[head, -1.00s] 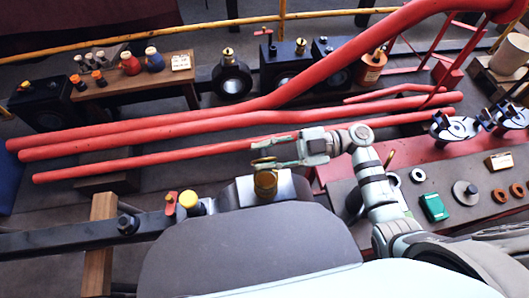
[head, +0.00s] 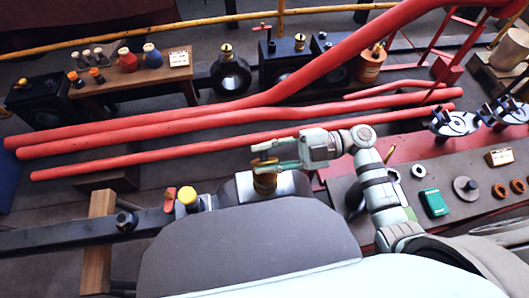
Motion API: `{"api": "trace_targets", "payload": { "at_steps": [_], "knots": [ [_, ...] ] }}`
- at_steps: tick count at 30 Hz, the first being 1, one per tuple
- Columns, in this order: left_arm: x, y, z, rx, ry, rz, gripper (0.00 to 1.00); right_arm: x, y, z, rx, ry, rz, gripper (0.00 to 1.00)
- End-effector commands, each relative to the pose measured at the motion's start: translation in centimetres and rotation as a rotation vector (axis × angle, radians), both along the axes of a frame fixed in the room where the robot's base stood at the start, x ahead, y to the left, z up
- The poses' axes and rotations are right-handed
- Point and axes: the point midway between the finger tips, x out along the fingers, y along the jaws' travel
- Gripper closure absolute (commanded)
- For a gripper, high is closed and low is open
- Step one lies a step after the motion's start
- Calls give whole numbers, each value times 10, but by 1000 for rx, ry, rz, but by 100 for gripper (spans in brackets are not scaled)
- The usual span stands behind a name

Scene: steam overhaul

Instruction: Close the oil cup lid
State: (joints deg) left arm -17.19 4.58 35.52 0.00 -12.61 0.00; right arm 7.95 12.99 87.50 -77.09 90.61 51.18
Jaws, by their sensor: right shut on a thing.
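The brass oil cup (head: 265,186) stands on a dark block with a pale top, just beyond the edge of my own grey body. My right gripper (head: 263,156) comes in from the right, directly over the cup, with its fingers pointing left. It is shut on the oil cup lid, which is mostly hidden by the fingers. I cannot tell the lid's exact angle. My left gripper is not in view.
Long red rods (head: 240,120) run behind the cup. A yellow-capped fitting (head: 187,197) and a red-handled one (head: 169,196) stand left of it on a dark bar. A bench (head: 340,190) with a green box (head: 433,203) and rings lies right.

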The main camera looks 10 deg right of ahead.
Motion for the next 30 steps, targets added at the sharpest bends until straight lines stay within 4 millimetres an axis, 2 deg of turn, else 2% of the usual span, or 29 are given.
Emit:
{"api": "trace_targets", "payload": {
  "at_steps": [15,30],
  "knots": [
    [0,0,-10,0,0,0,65,-7,0,-2,6,-196,-4,100],
    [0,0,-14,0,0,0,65,-9,0,-4,7,-277,-5,100]
  ]
}}
